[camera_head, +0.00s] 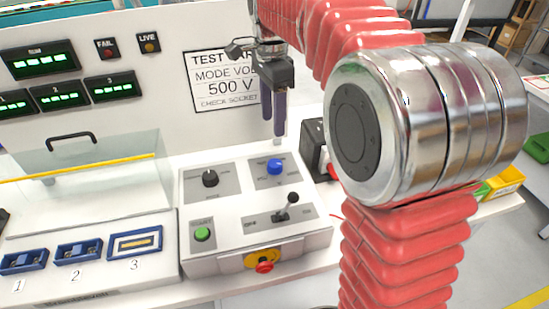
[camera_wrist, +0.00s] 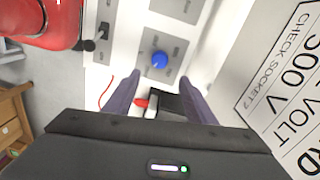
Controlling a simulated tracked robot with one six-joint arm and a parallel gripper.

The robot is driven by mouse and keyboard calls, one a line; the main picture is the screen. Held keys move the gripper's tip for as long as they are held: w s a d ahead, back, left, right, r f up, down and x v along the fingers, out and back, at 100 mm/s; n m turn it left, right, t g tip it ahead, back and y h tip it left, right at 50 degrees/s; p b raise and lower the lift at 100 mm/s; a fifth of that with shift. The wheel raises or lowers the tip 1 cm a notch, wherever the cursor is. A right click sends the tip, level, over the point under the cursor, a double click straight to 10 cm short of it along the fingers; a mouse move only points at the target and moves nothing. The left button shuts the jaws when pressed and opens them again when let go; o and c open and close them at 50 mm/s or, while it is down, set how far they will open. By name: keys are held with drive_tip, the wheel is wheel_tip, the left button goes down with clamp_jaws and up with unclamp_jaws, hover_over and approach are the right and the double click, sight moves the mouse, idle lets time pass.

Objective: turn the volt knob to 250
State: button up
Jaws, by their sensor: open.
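The blue knob (camera_head: 275,166) sits on a grey plate at the upper right of the white control box. It also shows in the wrist view (camera_wrist: 159,60), just beyond the fingertips. Its scale marks and pointer are too small to read, and I cannot read a name on its plate. My gripper (camera_head: 273,124) is open and empty, its purple fingers pointing down above the blue knob and apart from it. In the wrist view my gripper (camera_wrist: 160,78) has one finger on each side of the knob's line.
The control box (camera_head: 310,238) also carries a black knob (camera_head: 210,178), a green button (camera_head: 202,234), a black lever (camera_head: 287,205) and a red knob (camera_head: 265,267) on its front. A card (camera_head: 222,88) behind reads 500 V. A black device (camera_head: 315,150) stands close at right.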

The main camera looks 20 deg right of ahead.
sight(274, 163)
drive_tip(key=f, duration=1.3)
drive_tip(key=shift+s+f, duration=0.3)
drive_tip(key=shift+f, duration=0.1)
drive_tip(key=shift+c, duration=0.5)
drive_tip(key=shift+d, duration=0.1)
drive_tip(key=c, duration=0.9)
